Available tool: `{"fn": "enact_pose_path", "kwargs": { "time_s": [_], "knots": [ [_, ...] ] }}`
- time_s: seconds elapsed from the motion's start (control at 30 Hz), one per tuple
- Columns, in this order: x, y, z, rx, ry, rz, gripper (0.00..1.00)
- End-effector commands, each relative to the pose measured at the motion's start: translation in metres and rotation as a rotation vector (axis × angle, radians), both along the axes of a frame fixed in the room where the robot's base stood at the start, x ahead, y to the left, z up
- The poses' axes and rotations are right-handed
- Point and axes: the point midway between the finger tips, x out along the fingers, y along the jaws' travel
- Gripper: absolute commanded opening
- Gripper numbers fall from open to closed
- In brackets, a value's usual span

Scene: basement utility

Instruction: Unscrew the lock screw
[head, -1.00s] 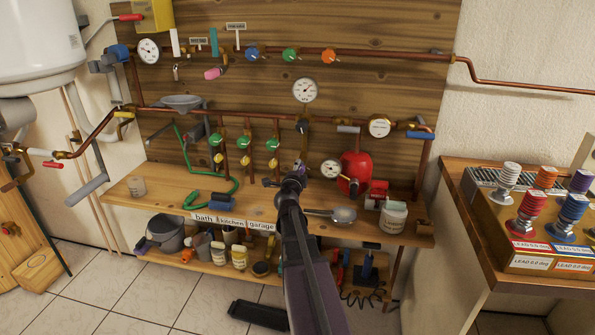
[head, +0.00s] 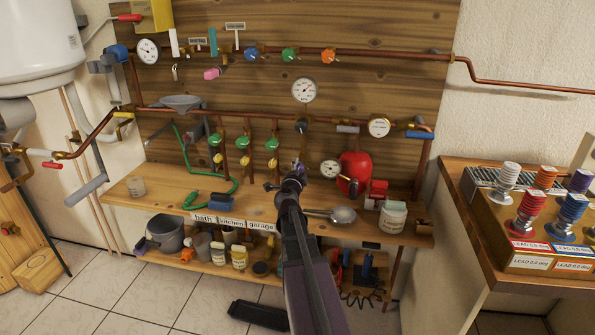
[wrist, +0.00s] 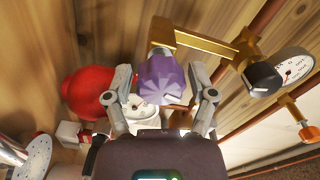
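A ribbed purple knob (wrist: 162,80) sits in the middle of the wrist view, below a brass fitting (wrist: 207,42). A smaller black-ended screw or knob (wrist: 263,77) sits on the brass to its right. I cannot tell for certain which of the two is the lock screw. My gripper (wrist: 160,82) has its two grey fingers on either side of the purple knob. The fingers stand apart with slim gaps beside the knob, and no firm contact shows. In the head view my gripper (head: 297,170) is in front of the lower pipework, and its own arm hides the knob.
The red tank (head: 354,172) stands just right of my gripper, with a gauge (head: 330,168) between them. Green valves (head: 244,143) are to the left. A metal ladle-like thing (head: 342,214) and a white tub (head: 393,215) are on the bench (head: 150,206).

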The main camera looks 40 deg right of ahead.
Motion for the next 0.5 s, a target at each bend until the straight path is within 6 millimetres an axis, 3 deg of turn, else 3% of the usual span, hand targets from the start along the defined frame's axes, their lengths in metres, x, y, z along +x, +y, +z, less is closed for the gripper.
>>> {"fn": "enact_pose_path", "kwargs": {
  "time_s": [0.5],
  "knots": [
    [-0.0022,0.0040,-0.0003,0.001,-0.001,0.003,0.89]
  ]
}}
